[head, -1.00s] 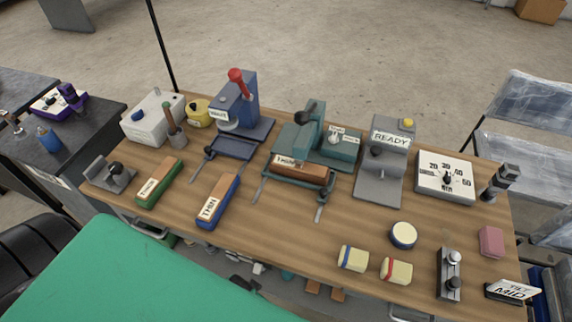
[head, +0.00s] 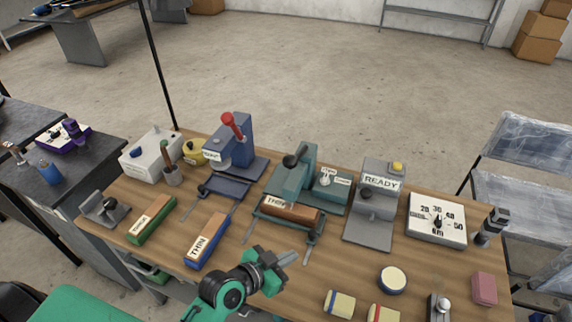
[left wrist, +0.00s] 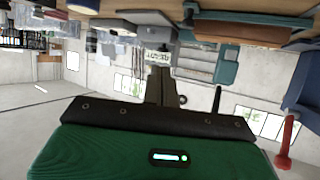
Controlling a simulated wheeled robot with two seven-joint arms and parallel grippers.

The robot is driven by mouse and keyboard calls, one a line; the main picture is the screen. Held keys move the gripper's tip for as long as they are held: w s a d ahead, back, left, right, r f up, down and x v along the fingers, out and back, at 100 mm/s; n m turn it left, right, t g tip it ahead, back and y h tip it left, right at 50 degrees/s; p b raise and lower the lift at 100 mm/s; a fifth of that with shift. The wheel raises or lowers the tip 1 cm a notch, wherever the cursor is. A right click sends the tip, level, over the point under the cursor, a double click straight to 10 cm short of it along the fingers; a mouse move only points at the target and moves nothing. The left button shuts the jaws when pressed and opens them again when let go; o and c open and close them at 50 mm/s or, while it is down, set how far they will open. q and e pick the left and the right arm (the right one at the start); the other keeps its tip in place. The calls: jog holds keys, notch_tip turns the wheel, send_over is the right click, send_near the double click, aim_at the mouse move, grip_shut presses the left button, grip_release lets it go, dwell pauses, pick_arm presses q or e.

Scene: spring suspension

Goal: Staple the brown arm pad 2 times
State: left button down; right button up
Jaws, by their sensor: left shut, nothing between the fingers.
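The brown arm pad (head: 297,213), with a "THIN" label on its end, lies across the front of the teal stapling machine (head: 295,175). In the left wrist view, which is upside down, the brown pad (left wrist: 240,32) shows near the top and the teal machine (left wrist: 228,65) below it. My left gripper (head: 292,257) is shut and empty, in front of and below the machine, apart from the pad. Its fingers also show in the left wrist view (left wrist: 158,88). My right gripper is not in view.
A green-based pad (head: 152,220) and a blue-based pad (head: 208,240) lie at left. A blue press with a red lever (head: 232,125) stands behind. Right of the teal machine are a grey "READY" unit (head: 378,195) and a dial box (head: 437,220). Small tins and blocks lie at front right.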

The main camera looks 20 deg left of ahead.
pick_arm(q)
jog(key=w+a+r+n+t+y, duration=0.3)
jog(key=w+r+t, duration=0.2)
jog(key=r, duration=0.2)
jog(key=w+a+r+n+t+y, duration=0.2)
jog(key=w+a+r+t+y, duration=0.1)
jog(key=w+a+r+t, duration=0.1)
jog(key=shift+w+r+n+t, duration=0.45)
jog(key=shift+r+t, duration=0.25)
jog(key=shift+r, duration=0.7)
jog(key=shift+w, duration=0.1)
jog(key=p+x, duration=0.3)
jog(key=x, duration=0.7)
jog(key=shift+f+b, duration=1.05)
jog(key=shift+f, duration=0.95)
